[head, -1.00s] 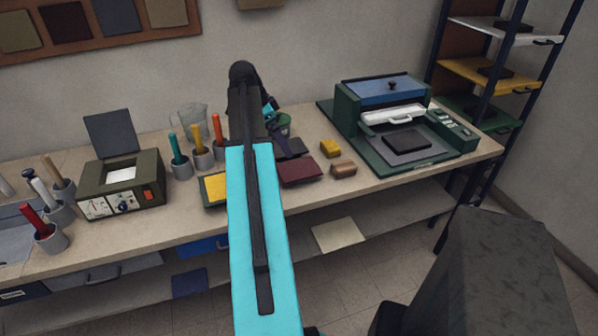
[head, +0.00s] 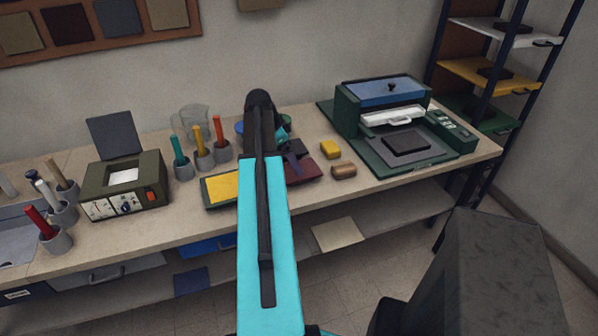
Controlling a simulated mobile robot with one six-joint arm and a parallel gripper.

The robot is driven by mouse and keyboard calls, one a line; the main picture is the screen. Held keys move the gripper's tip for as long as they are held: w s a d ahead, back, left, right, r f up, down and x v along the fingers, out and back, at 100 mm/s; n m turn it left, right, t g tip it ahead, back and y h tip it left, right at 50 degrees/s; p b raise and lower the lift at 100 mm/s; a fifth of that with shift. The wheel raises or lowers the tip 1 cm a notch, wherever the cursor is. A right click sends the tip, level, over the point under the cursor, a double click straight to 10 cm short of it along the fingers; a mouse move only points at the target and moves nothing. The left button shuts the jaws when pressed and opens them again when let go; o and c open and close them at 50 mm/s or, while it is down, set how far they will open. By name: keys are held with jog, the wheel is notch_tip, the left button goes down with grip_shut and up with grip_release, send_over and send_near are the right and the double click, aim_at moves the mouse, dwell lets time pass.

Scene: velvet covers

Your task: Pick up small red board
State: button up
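The small red board (head: 307,171), dark red and flat, lies on the worktable in front of a black block. My arm covers its left part. My gripper (head: 294,158) is at the far end of my arm, over or just behind the board's back edge. I cannot tell whether it touches the board. The fingers are small and dark, partly hidden by the arm, so their opening cannot be made out.
A yellow board (head: 223,187) lies left of my arm. A yellow block (head: 330,149) and a brown block (head: 343,171) lie to the right. A green press (head: 400,135) stands farther right. Cups with coloured handles (head: 203,157) and a glass jug (head: 194,120) stand left.

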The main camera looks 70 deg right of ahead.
jog(key=shift+s+f, duration=0.1)
jog(key=shift+f, duration=0.1)
dwell(0.3)
jog(key=shift+p+x, duration=0.9)
jog(key=shift+x, duration=0.2)
jog(key=shift+p+x, duration=0.45)
jog(key=shift+x, duration=0.9)
jog(key=shift+d, duration=0.15)
jog(key=c, duration=1)
